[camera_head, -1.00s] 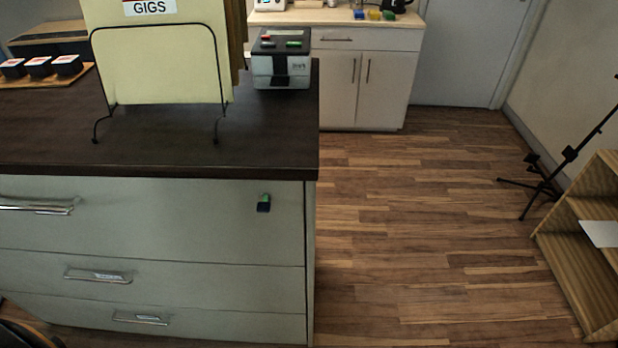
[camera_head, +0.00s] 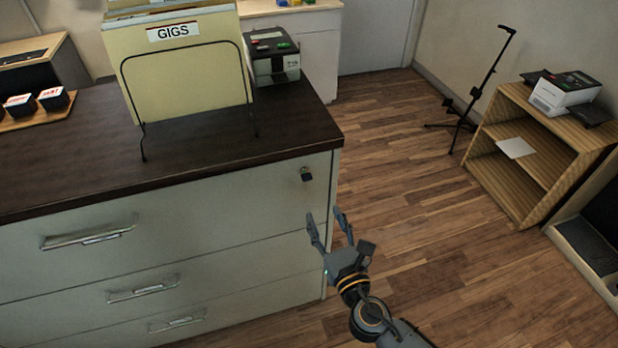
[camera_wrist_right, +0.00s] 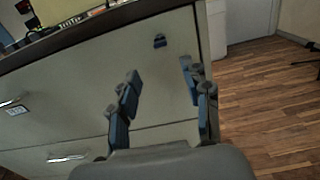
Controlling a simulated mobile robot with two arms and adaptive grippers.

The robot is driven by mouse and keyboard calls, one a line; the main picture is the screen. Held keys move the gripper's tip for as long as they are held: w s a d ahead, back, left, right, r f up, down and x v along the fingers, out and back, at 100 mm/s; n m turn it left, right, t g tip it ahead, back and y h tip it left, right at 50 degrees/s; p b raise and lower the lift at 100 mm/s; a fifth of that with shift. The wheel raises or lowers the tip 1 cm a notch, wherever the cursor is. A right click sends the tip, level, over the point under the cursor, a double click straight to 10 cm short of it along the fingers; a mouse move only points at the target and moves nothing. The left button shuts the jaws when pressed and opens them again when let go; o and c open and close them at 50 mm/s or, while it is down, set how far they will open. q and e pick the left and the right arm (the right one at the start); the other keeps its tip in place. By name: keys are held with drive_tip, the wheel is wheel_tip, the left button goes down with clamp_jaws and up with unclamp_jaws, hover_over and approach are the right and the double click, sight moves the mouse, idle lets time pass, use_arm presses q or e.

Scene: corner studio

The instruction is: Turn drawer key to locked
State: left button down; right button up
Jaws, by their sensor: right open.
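The drawer key (camera_head: 306,174) is a small dark piece at the upper right of the top drawer front (camera_head: 220,205). It also shows in the right wrist view (camera_wrist_right: 160,41), above and between my fingers. Its turn angle is too small to read. My right gripper (camera_head: 328,224) is open and empty, below and slightly right of the key, apart from it. In the right wrist view the fingers (camera_wrist_right: 160,95) are spread, pointing toward the drawer front. My left gripper is not in view.
The dark cabinet top (camera_head: 80,160) carries a GIGS file rack (camera_head: 195,80) and a small boxy device (camera_head: 272,65). Drawer handles (camera_head: 90,235) stick out at left. Wood floor (camera_head: 430,200) is clear right of the cabinet; a wooden shelf (camera_head: 520,185) stands farther right.

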sight(308, 180)
drive_tip(key=x, duration=1.1)
drive_tip(key=shift+w+f+p, duration=0.1)
drive_tip(key=shift+p, duration=0.25)
drive_tip(key=shift+w+a, duration=0.15)
drive_tip(key=shift+w, duration=0.3)
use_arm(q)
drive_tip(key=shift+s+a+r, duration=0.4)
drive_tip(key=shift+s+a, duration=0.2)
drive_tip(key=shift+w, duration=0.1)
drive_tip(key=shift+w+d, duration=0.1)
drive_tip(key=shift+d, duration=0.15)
use_arm(e)
clamp_jaws()
